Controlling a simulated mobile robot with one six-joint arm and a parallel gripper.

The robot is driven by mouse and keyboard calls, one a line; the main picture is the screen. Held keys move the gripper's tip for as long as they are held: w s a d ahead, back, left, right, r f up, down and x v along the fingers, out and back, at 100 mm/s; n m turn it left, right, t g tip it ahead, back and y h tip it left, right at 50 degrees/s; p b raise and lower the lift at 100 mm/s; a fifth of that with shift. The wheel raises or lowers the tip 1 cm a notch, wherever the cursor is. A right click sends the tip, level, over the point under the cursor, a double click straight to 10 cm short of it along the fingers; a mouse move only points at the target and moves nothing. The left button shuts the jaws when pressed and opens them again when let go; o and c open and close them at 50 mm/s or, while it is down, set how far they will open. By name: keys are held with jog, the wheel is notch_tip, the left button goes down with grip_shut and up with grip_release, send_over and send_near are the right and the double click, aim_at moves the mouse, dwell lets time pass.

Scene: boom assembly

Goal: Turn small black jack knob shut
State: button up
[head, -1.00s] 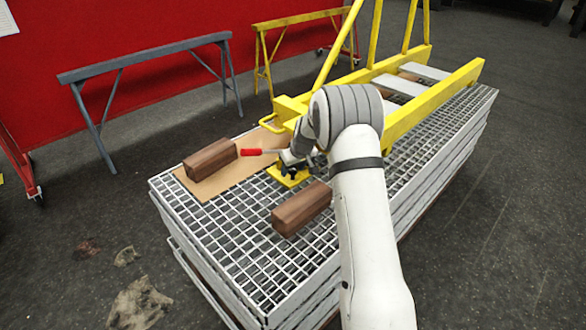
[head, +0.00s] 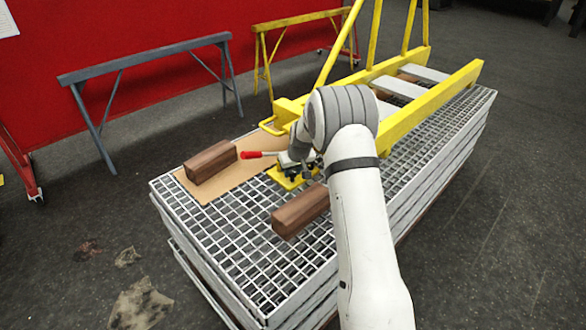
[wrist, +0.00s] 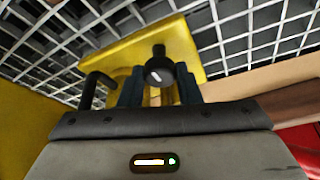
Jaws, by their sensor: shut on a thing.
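The small black knob (wrist: 159,70) shows in the wrist view in front of a yellow plate (wrist: 188,42). My gripper (wrist: 160,88) has its two dark fingers on either side of the knob and is shut on it. A black bent lever or rod (wrist: 95,82) stands just left of the fingers. In the head view my gripper (head: 288,168) is low over the yellow jack plate (head: 284,181). The knob itself is too small and covered to make out there. A red handle (head: 252,155) on a thin rod points left from beside my gripper.
A brown wooden block (head: 210,161) lies on cardboard (head: 230,182) at left; another block (head: 300,210) lies in front of the jack. The yellow boom frame (head: 432,100) rests on the grating (head: 222,228) behind my arm. Two trestles stand beyond.

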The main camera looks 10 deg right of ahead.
dwell(0.4)
jog(key=o, duration=0.9)
jog(key=shift+o, duration=0.2)
jog(key=v, duration=0.7)
jog(key=shift+s+r+p, duration=0.2)
jog(key=shift+r+p, duration=0.15)
jog(key=shift+p, duration=0.1)
